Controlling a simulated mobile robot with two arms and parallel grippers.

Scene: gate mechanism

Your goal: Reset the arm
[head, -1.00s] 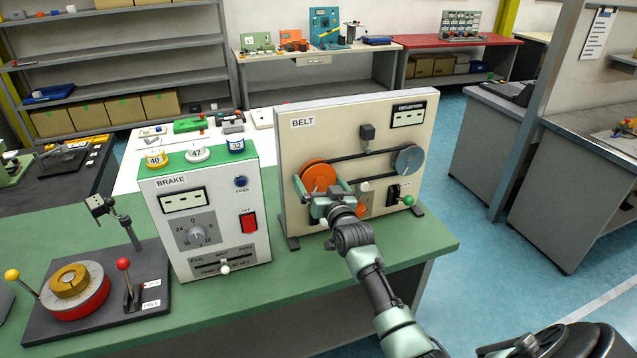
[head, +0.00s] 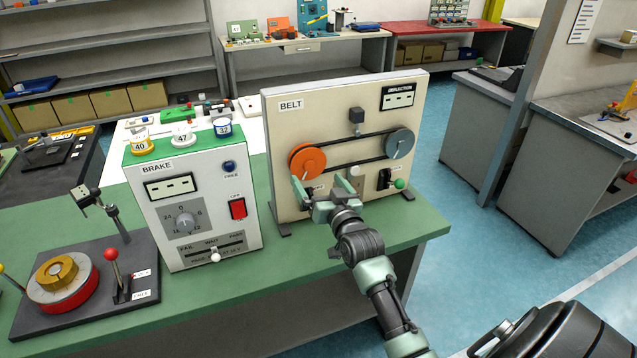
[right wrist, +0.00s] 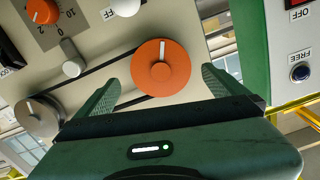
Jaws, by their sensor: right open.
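The beige BELT panel (head: 283,140) stands on the green bench. It carries an orange pulley (head: 307,160) at left, a grey pulley (head: 400,143) at right and a black belt (head: 352,146) between them. A small dark block (head: 357,116) sits above the belt, and a white knob (head: 353,172) below it. A lever with a green ball (head: 399,184) is at lower right. My right gripper (head: 322,182) is open and empty before the orange pulley. In the right wrist view the orange pulley (right wrist: 161,67) shows between the open fingers, with a gap. My left gripper is out of view.
The BRAKE box (head: 196,205) stands just left of the panel. Farther left is a dark base (head: 95,310) with a red and brass disc (head: 62,280) and a red-ball lever (head: 112,254). The bench front (head: 310,258) is clear.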

